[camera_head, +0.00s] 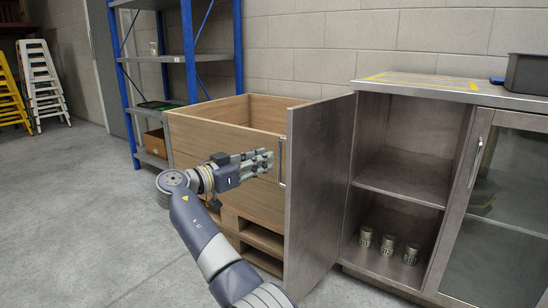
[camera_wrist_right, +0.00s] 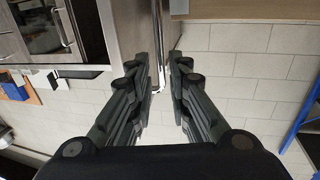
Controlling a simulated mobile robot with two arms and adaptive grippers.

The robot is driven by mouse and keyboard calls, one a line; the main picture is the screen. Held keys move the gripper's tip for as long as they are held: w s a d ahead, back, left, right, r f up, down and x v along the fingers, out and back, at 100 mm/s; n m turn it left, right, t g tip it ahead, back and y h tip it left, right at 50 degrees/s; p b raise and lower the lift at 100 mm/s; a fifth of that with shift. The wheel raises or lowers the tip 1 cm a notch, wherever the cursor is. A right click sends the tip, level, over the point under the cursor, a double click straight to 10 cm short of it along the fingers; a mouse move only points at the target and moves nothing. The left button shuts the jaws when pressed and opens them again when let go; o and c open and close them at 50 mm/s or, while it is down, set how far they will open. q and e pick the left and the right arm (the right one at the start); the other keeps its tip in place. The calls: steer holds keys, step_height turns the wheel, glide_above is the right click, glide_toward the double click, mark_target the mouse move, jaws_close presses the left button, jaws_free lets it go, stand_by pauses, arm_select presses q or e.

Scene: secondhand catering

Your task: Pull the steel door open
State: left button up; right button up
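The steel door (camera_head: 318,190) of the low cabinet stands wide open, swung out towards me, with the shelves behind it in plain view. Its bar handle (camera_head: 282,162) is upright on the door's outer face, near the free edge. My right gripper (camera_head: 262,161) is at the handle's left, its fingers pointing at it. In the right wrist view the fingers (camera_wrist_right: 164,75) are apart, with the handle (camera_wrist_right: 162,78) showing in the gap between their tips; they do not appear closed on it. My left gripper is out of view.
A wooden crate (camera_head: 210,150) on a pallet stands close behind my right gripper. Inside the steel cabinet (camera_head: 405,170) are several small cans (camera_head: 388,244). A glass door (camera_head: 500,220) is shut at the right. Bare floor (camera_head: 90,210) lies at the left.

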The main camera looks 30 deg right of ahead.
steer(key=a, duration=0.5)
steer(key=shift+s+a, duration=0.25)
steer(key=shift+s, duration=0.15)
steer(key=shift+f, duration=0.1)
